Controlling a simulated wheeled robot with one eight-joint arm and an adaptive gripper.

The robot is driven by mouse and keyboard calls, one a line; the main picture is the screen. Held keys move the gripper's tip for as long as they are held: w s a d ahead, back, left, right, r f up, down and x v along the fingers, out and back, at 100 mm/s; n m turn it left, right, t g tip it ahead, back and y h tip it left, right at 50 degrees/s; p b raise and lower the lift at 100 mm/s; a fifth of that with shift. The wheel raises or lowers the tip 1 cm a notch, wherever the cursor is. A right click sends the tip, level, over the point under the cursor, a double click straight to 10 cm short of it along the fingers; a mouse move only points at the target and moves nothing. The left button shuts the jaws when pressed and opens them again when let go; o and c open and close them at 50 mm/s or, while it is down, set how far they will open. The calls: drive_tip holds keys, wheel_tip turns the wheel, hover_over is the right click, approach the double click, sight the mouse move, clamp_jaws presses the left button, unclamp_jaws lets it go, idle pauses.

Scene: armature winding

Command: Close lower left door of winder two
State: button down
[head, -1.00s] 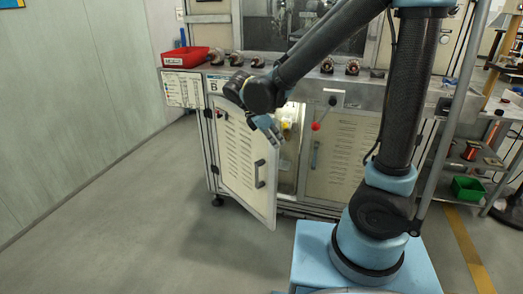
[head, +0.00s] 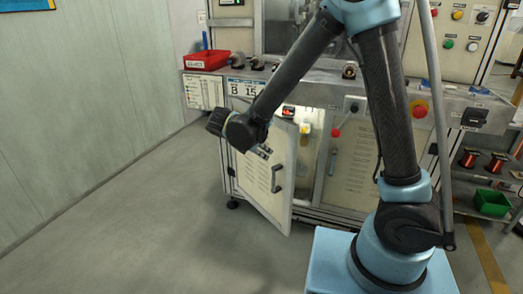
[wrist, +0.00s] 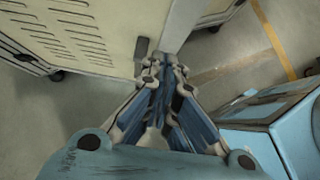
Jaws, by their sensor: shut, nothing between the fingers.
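The lower left door (head: 250,182) of the winder is a cream louvred panel with a dark handle (head: 277,177). It stands ajar, swung out towards me from its left side, with a gap to the lit interior at its right. My gripper (head: 265,152) is in front of the door's upper part, partly hidden by my wrist. In the wrist view my gripper (wrist: 161,65) is shut and empty, its fingertips close to the door (wrist: 75,30) near its handle (wrist: 141,48). I cannot tell whether they touch it.
The neighbouring lower door (head: 350,170) is closed. A red tray (head: 207,60) and several wound parts sit on the bench top. A green bin (head: 492,202) stands on the right shelf. The floor (head: 150,225) left of the door is clear.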

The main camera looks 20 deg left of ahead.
sight(286, 158)
drive_tip(key=shift+w+d+f, duration=0.55)
drive_tip(key=shift+w+d, duration=0.15)
drive_tip(key=shift+w, duration=0.25)
drive_tip(key=shift+w+d+f, duration=0.5)
drive_tip(key=shift+w+d, duration=0.25)
drive_tip(key=shift+w, duration=0.25)
drive_tip(key=shift+w+d+f, duration=0.55)
drive_tip(key=shift+w+d, duration=0.15)
drive_tip(key=shift+w, duration=0.25)
